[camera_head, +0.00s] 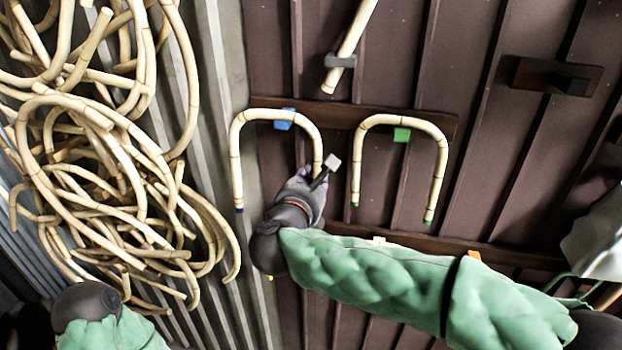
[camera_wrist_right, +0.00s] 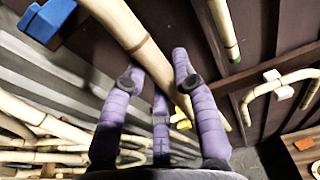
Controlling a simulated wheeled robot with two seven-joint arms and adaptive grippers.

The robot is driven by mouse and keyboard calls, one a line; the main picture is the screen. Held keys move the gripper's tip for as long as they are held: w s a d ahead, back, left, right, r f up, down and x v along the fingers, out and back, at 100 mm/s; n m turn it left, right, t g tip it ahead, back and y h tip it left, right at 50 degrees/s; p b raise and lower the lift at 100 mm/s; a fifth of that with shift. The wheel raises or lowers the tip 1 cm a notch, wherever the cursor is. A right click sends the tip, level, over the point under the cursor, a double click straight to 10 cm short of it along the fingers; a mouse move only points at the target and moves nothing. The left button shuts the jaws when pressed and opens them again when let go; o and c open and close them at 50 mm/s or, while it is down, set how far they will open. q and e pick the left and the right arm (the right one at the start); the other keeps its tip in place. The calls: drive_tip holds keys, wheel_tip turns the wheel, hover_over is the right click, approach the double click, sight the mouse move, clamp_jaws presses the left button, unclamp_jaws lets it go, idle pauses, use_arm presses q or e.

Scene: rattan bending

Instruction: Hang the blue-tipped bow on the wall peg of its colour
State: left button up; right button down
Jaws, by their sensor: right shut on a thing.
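The blue-tipped bow (camera_head: 241,124) is a pale rattan arch, open end down, its left end tipped blue. My right gripper (camera_head: 312,178) is shut on its right leg, which also shows between the purple fingers in the right wrist view (camera_wrist_right: 138,42). The blue peg (camera_head: 282,125) is on the upper wall board; the arch's top crosses in front of it, with blue showing above and below. It also shows beside the bow in the right wrist view (camera_wrist_right: 47,20). I cannot tell whether the bow rests on the peg. My left gripper is not in view.
A green-tipped bow (camera_head: 442,160) hangs at the green peg (camera_head: 402,134), close on the right. A rattan pole (camera_head: 352,42) sits in a dark holder above. Tangled rattan (camera_head: 95,170) fills the left. A lower board (camera_head: 500,256) has an orange peg (camera_head: 474,255).

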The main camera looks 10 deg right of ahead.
drive_tip(key=x, duration=0.6)
drive_tip(key=shift+w+f, duration=0.3)
idle(0.5)
drive_tip(key=shift+d+b, duration=0.15)
drive_tip(key=shift+b, duration=0.15)
drive_tip(key=c, duration=0.9)
unclamp_jaws()
